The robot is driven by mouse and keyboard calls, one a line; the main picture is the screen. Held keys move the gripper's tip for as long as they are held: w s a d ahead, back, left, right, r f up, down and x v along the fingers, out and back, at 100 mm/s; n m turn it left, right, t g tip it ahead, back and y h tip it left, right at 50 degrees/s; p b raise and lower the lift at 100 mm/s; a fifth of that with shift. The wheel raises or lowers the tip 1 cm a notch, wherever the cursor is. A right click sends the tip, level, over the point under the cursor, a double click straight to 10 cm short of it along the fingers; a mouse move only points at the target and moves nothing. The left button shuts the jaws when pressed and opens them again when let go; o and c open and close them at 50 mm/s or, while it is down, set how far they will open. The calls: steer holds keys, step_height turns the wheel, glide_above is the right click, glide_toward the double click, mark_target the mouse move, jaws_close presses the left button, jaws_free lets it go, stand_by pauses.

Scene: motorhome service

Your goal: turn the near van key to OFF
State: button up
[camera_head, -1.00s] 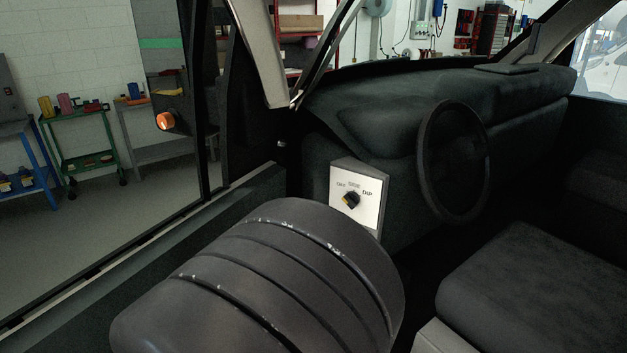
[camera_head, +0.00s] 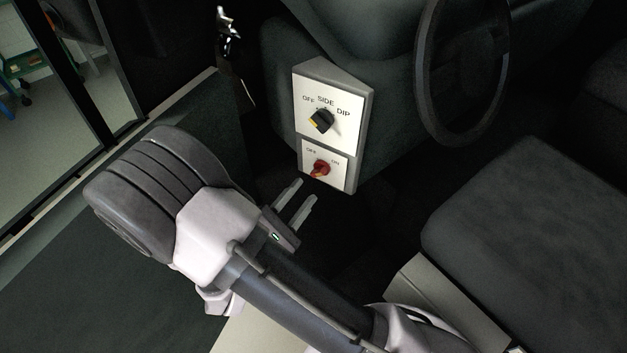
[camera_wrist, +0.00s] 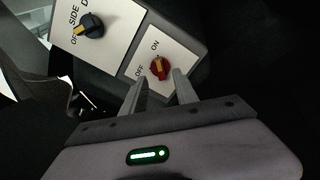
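The red key knob (camera_head: 321,168) is on a white plate (camera_head: 341,178) marked OFF and ON, low on the grey switch box beside the steering wheel. In the wrist view the red knob (camera_wrist: 160,70) shows a yellow mark on its side towards the ON label. My gripper (camera_head: 307,190) is just short of the plate, below the knob in the head view. In the wrist view my gripper (camera_wrist: 158,76) is open, with its two fingers apart and the knob showing between and beyond their tips. Nothing is held. Contact with the knob cannot be told.
A black knob with a yellow mark (camera_head: 321,121) is on the upper plate, marked OFF, SIDE and DIP. The steering wheel (camera_head: 462,70) is to the right, above the dark seat (camera_head: 530,230). A door opening is at the left.

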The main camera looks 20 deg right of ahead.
mark_target(317, 175)
steer(key=x, duration=0.5)
steer(key=shift+w+d+b, duration=0.25)
steer(key=shift+b, duration=0.1)
steer(key=shift+c, duration=0.2)
jaws_close()
